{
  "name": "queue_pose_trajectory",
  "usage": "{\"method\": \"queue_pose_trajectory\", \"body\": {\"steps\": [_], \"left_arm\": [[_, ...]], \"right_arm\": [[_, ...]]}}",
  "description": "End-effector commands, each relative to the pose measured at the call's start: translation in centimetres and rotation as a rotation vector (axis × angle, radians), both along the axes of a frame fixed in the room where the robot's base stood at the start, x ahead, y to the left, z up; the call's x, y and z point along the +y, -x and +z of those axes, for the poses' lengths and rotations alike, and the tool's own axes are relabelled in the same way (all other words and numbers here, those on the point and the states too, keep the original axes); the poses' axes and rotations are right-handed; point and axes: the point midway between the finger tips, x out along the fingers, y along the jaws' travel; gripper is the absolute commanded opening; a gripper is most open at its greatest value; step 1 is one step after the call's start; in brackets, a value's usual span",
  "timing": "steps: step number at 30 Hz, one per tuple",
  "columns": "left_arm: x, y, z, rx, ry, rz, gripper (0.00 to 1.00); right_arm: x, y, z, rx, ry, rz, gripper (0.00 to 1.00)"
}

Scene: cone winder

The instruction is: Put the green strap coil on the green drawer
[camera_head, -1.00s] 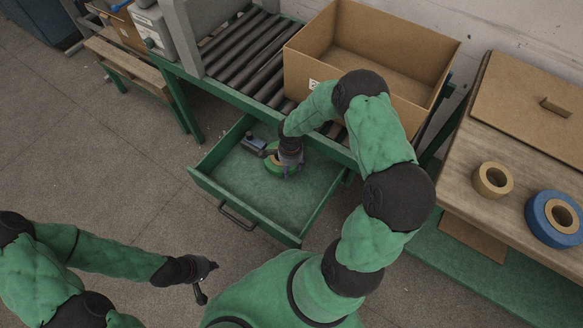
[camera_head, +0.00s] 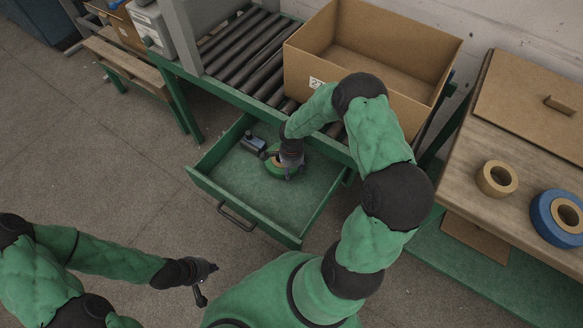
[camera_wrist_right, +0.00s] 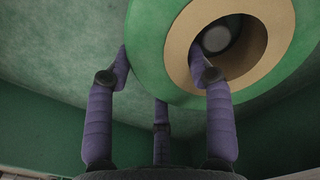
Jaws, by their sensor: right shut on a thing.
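The green strap coil (camera_head: 271,166), a green ring with a tan core, is inside the open green drawer (camera_head: 232,189). My right gripper (camera_head: 290,170) is over the coil's right part and hides some of it. In the right wrist view the coil (camera_wrist_right: 160,32) fills the upper right. There my right gripper has one finger in the core's hole and another at the outer edge, shut on the coil's ring. I cannot tell whether the coil touches the drawer floor. My left gripper (camera_head: 206,282) is open and empty, left of and below the drawer in the head view.
A small grey device (camera_head: 254,144) lies in the drawer beside the coil. An open cardboard box (camera_head: 410,97) stands on the roller conveyor (camera_head: 245,55) behind. A wooden table (camera_head: 475,165) at right holds a tan roll (camera_head: 484,180) and a blue roll (camera_head: 541,218). The drawer's front half is clear.

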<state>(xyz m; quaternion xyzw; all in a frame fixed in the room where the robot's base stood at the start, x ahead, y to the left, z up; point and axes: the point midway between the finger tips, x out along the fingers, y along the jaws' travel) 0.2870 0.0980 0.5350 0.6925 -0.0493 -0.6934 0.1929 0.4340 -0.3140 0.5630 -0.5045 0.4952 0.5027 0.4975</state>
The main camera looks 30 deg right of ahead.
Motion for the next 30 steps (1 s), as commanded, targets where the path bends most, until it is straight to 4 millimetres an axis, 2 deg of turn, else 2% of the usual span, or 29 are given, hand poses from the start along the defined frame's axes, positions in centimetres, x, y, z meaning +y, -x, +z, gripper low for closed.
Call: {"method": "queue_pose_trajectory", "body": {"steps": [2,3,5,16,20,23,30], "left_arm": [[0.0,0.0,0.0,0.0,0.0,0.0,0.0],[0.0,0.0,0.0,0.0,0.0,0.0,0.0],[0.0,0.0,0.0,0.0,0.0,0.0,0.0],[0.0,0.0,0.0,0.0,0.0,0.0,0.0],[0.0,0.0,0.5,0.0,0.0,0.0,0.0],[0.0,0.0,1.2,0.0,0.0,0.0,0.0],[0.0,0.0,3.6,0.0,0.0,0.0,0.0]], "right_arm": [[-0.1,-0.1,0.1,-0.003,0.001,-0.001,0.0],[0.0,0.0,0.0,0.0,0.0,0.0,0.62],[0.0,0.0,0.0,-0.001,0.0,0.0,0.77],[0.0,-0.1,0.1,-0.003,0.001,0.0,0.77],[-0.1,-0.2,0.8,-0.004,0.001,0.0,0.77],[-0.1,-0.2,2.0,-0.004,0.001,0.0,0.77],[-0.1,-0.1,7.1,-0.005,0.002,0.0,0.77]]}}
